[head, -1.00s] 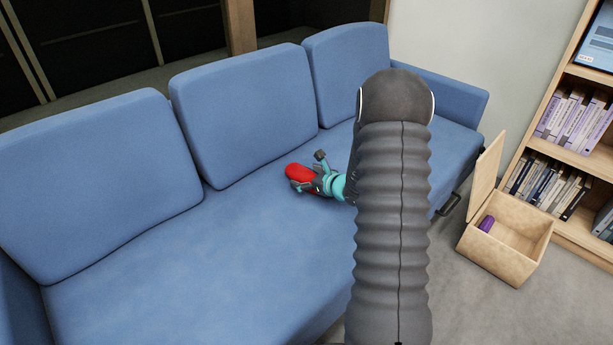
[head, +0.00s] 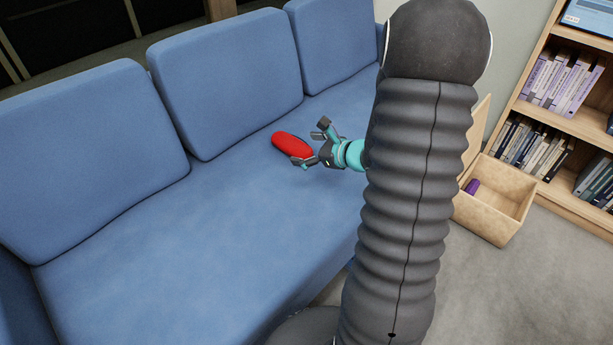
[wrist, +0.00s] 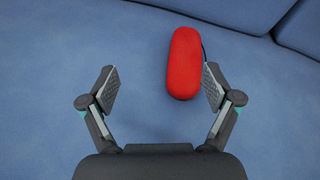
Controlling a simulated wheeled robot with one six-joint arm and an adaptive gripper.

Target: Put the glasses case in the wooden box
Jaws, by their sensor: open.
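The glasses case is a red, rounded, oblong case (head: 292,144) lying on the seat of the blue sofa. My gripper (head: 312,146) is open beside it, with nothing held. In the wrist view the case (wrist: 184,62) lies mostly beyond the fingertips of my gripper (wrist: 159,88), nearer the right finger; its near end reaches between the fingers. I cannot tell whether the right finger touches it. The wooden box (head: 494,221) stands on the floor to the right, lid raised, partly hidden behind my arm. A purple object (head: 472,187) is inside it.
The blue sofa (head: 190,240) has several back cushions (head: 225,80) behind the case. A wooden bookshelf (head: 560,120) with books stands behind the box. Grey floor (head: 540,290) is clear in front of the box.

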